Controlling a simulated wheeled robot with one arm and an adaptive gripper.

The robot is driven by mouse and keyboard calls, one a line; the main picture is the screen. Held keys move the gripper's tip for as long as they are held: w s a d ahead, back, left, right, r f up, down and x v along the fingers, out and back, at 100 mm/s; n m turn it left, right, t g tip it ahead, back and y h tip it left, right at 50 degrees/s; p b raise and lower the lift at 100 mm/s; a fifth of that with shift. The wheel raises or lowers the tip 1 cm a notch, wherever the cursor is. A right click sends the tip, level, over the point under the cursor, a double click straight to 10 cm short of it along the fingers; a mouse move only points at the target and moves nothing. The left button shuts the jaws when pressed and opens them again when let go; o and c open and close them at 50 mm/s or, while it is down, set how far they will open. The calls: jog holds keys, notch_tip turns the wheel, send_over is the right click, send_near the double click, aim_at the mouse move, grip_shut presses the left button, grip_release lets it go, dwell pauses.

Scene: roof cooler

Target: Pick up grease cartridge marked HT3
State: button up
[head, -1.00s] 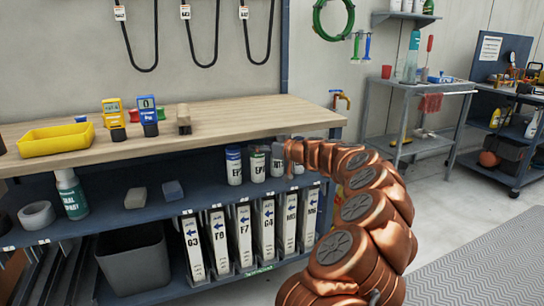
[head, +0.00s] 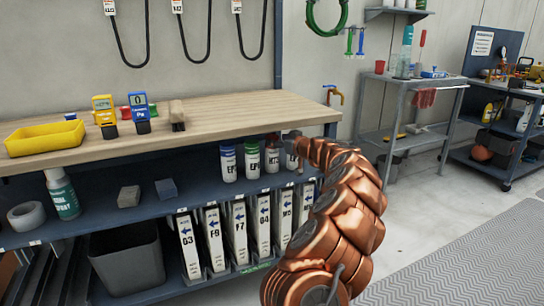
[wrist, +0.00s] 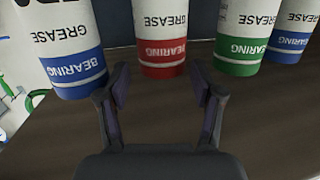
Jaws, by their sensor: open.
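Several grease cartridges stand upright in a row on the shelf under the workbench. In the head view the third from the left, whose small label seems to read HT3 (head: 271,162), stands beside a green-capped one (head: 252,160) and a blue-capped one (head: 229,165). The wrist view is upside down and shows a red-banded cartridge (wrist: 164,40), apparently this third one, with its mark out of frame. My gripper (wrist: 160,80) is open and empty, its fingertips either side of the red band's lower end. In the head view my arm partly hides the row's right end.
In the wrist view a blue-banded cartridge (wrist: 70,50) stands close on the left and a green-banded one (wrist: 244,40) close on the right. The benchtop (head: 230,120) is above the shelf. Upright labelled binders (head: 188,245) and a grey bin (head: 128,262) are below.

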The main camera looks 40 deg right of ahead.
aim_at(273, 137)
jog(key=shift+x, duration=1.55)
jog(key=shift+w+r, duration=0.1)
jog(key=shift+w, duration=0.3)
grip_shut()
